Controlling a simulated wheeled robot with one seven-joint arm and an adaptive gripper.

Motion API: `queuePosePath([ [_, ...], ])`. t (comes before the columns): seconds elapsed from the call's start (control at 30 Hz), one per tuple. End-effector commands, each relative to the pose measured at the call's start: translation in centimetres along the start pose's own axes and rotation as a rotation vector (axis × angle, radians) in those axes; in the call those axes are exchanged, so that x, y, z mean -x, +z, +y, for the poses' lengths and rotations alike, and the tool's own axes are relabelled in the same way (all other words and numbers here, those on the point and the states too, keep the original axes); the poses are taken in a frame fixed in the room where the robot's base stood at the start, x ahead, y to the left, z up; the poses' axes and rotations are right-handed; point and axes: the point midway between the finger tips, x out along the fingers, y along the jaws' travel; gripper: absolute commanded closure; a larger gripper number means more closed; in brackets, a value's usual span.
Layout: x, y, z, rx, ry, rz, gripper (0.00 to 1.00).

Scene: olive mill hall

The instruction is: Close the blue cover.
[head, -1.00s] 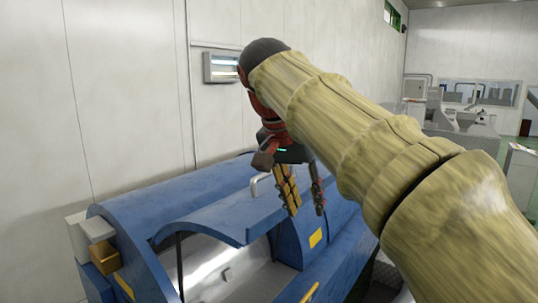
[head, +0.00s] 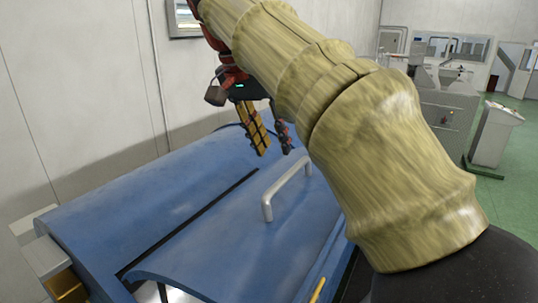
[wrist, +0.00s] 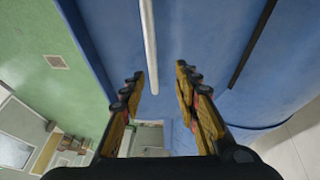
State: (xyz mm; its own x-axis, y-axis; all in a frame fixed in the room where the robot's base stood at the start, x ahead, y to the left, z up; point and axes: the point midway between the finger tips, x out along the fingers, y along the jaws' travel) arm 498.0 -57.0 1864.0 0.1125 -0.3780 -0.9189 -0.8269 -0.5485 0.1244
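The blue cover (head: 225,245) is a curved panel on the blue machine. A dark slit separates it from the blue casing behind, and a small gap shows under its near lower-left edge. Its pale bar handle (head: 287,188) stands up from it. My gripper (head: 275,150) hangs beyond the handle, with two fingers apart and nothing between the tips in the head view. In the wrist view, my gripper (wrist: 160,75) is open, and the handle (wrist: 150,45) runs ahead of the fingers, nearer the left one; touch is not visible. The cover (wrist: 195,40) also shows there.
The blue casing (head: 150,190) lies against the pale wall (head: 80,90) on the left. A grey block (head: 42,255) sits at the machine's near left end. Grey cabinets (head: 445,115) and green floor (head: 505,200) lie to the right.

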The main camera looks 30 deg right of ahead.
Motion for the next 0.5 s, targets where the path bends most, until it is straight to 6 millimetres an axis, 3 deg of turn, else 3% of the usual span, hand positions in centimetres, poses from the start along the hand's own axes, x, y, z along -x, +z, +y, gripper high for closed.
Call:
queuePosePath([
  [0.13,-1.0,0.0,0.3,-0.002,-0.001,0.001,0.69],
  [0.5,-6.6,-0.2,-0.2,0.0,0.003,-0.002,0.69],
])
